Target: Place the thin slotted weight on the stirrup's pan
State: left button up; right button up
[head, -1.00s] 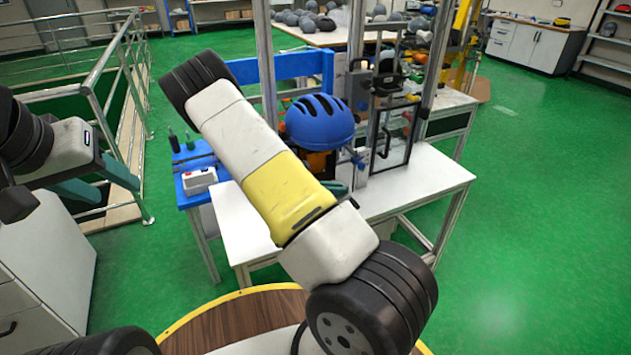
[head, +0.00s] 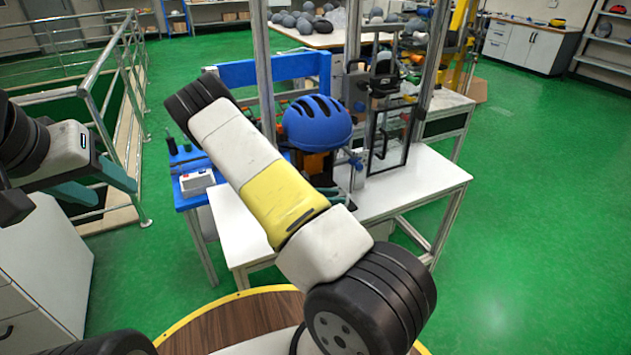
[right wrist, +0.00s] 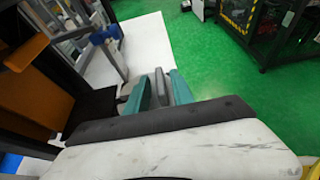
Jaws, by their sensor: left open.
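I cannot make out the thin slotted weight or the stirrup's pan in either view. My left gripper (head: 117,192) is open at the left of the head view, its teal fingers apart and nothing seen between them. My right arm crosses the middle of the head view and hides most of my right gripper beside the white bench. In the right wrist view my right gripper (right wrist: 159,88) shows two teal fingers close together with a narrow grey shape between them. I cannot tell whether that is a held thing or part of the gripper.
A blue helmet (head: 318,122) hangs at the drop tower (head: 263,75) above the white bench (head: 420,180). A small white box (head: 197,182) sits on a blue table at left. A metal railing (head: 120,90) stands behind my left gripper. Green floor is open at right.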

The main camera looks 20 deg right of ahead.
dwell(0.3)
jog(key=shift+a+r, duration=0.2)
jog(key=w+v, duration=0.1)
jog(key=v, duration=1)
jog(key=s+a+r+m+t+y, duration=0.1)
jog(key=s+a+r+m+y, duration=0.2)
jog(key=s+r+m+y, duration=0.2)
jog(key=s+a+r+m+t+y, duration=0.2)
jog(key=s+r+m+y, duration=0.3)
jog(key=s+r, duration=0.6)
jog(key=s+a+r+m+t+y, duration=0.2)
jog(key=s+a+r+m+y, duration=0.2)
jog(key=s+r+m, duration=0.4)
notch_tip(320, 180, up, 7)
jog(key=shift+s+r+y, duration=0.2)
jog(key=shift+s+y, duration=0.1)
jog(key=shift+y, duration=0.5)
jog(key=shift+a, duration=0.15)
